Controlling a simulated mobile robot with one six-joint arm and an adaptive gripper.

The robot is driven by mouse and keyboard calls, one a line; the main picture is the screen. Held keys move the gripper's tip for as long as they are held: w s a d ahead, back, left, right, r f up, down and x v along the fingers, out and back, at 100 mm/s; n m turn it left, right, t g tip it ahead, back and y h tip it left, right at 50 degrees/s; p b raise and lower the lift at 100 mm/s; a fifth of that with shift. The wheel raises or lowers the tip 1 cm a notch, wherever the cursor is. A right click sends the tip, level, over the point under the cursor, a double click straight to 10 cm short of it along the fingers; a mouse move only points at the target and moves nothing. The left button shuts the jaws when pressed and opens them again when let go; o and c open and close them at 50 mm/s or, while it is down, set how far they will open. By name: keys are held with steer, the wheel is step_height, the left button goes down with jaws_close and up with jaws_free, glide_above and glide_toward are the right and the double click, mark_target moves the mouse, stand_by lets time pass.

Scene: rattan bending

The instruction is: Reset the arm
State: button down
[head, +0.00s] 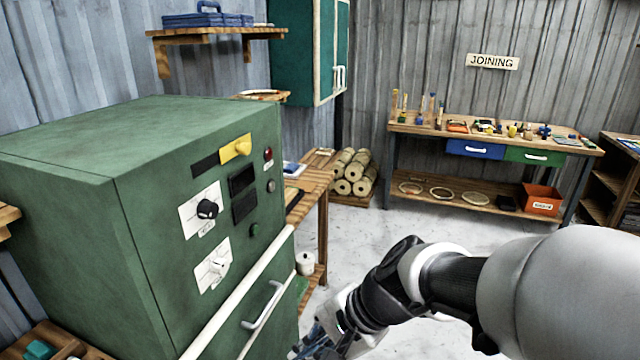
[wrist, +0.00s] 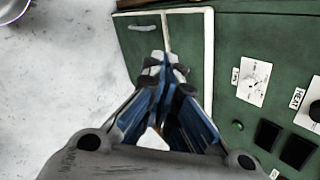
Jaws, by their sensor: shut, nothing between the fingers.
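My gripper (wrist: 166,66) is shut with nothing between its blue fingers. In the wrist view its tips overlap the white edge strip on the front of a green machine (wrist: 185,30); whether they touch it I cannot tell. In the head view my gripper (head: 315,345) is low at the bottom edge, partly cut off, beside the lower front of the green machine (head: 75,220). My arm reaches in from the right, bent down toward the machine's front.
The machine front carries a black knob (head: 207,209), a second dial (head: 216,267), a yellow piece (head: 236,149) and a door handle (head: 263,305). A wooden bench (head: 318,185) stands behind it. A joining workbench (head: 400,128) is at the back. Open floor (head: 400,228) lies between.

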steer(key=s+d+r+n+t+h, duration=0.1)
steer(key=s+d+r+n+h, duration=0.1)
steer(key=s+d, duration=0.5)
steer(key=s+d+r+n+t+h, duration=0.1)
steer(key=s+d+n+h, duration=0.3)
steer(key=d, duration=0.5)
steer(key=s+r+n, duration=0.1)
steer(key=s+n, duration=0.1)
steer(key=s, duration=0.1)
steer(key=shift+r, duration=0.25)
